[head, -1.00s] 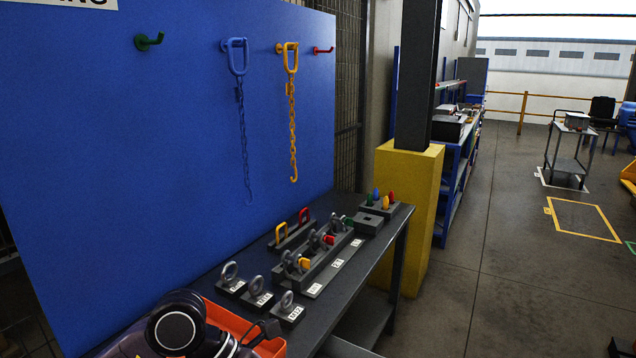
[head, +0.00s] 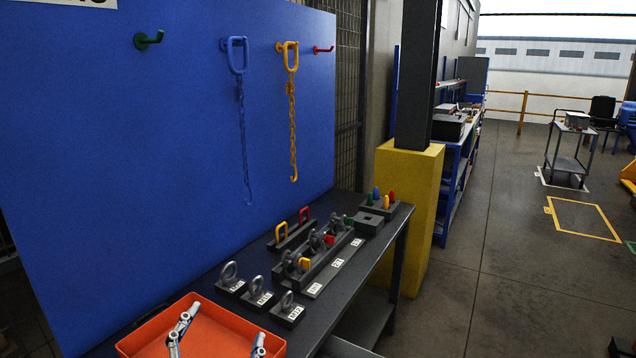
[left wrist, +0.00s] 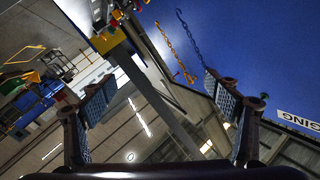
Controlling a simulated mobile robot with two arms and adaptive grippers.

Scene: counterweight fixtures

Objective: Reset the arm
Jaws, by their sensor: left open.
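My left gripper (head: 222,328) shows at the bottom left of the head view, its two fingers pointing up in front of the orange tray (head: 145,342). In the left wrist view its fingers (left wrist: 160,88) are spread wide with nothing between them. My right gripper is in neither view. A blue chain (head: 243,120) and a yellow chain (head: 292,120) hang from hooks on the blue board (head: 110,150), clear of the gripper. Both the yellow chain (left wrist: 177,53) and blue chain (left wrist: 190,40) also show in the left wrist view.
The dark bench (head: 345,290) carries the tray, several labelled eye-bolt blocks (head: 288,310) and a rack (head: 325,265). A green hook (head: 148,40) and a red hook (head: 323,49) are bare. A yellow column base (head: 415,200) stands behind the bench; open floor (head: 500,290) lies right.

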